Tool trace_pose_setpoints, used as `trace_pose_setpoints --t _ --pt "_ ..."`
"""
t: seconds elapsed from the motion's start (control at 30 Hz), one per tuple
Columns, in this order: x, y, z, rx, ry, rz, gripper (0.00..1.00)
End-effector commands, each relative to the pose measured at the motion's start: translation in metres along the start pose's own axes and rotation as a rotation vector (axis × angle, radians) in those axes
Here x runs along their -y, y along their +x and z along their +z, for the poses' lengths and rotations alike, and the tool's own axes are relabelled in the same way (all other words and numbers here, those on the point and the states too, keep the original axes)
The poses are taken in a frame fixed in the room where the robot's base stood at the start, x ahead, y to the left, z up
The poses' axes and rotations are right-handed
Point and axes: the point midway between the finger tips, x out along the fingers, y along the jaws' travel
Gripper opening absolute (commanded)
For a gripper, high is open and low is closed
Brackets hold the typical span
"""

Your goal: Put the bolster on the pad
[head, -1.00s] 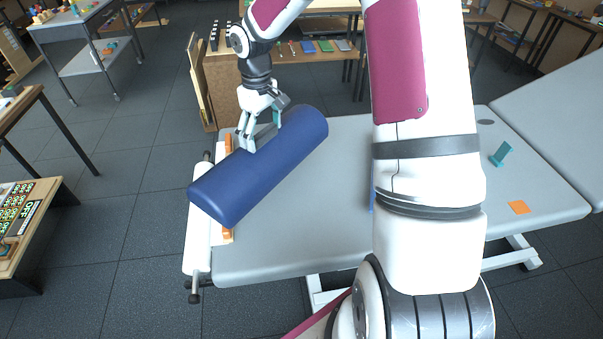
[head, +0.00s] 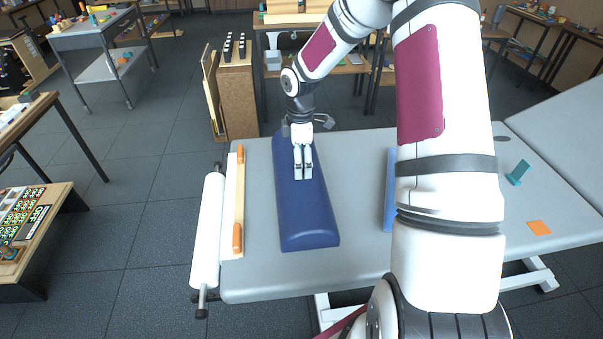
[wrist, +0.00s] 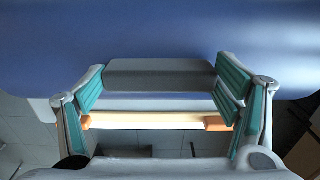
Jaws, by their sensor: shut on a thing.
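The dark blue bolster (head: 305,215) has a rounded top and lies lengthwise from back to front over the left part of the grey table top. My gripper (head: 303,174) is above its middle. In the wrist view, the fingers (wrist: 160,80) are shut on a grey strap-like handle (wrist: 160,72) of the bolster, whose blue side (wrist: 160,30) fills the top. I cannot tell whether the bolster touches the table. A lighter blue strip (head: 390,192), perhaps the pad, shows to the right of the bolster; my arm hides the rest of it.
The grey padded table (head: 350,270) has clear room between bolster and blue strip. A white board with orange ends (head: 239,200) and a white roll (head: 207,230) run along its left edge.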

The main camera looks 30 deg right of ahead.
Motion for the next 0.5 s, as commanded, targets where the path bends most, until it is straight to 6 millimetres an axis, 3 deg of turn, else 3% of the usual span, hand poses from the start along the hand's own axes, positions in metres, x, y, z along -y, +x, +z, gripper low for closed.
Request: trace_pose_setpoints --t 0.5 --pt "-0.001 0.044 0.000 0.000 0.001 0.002 0.22"
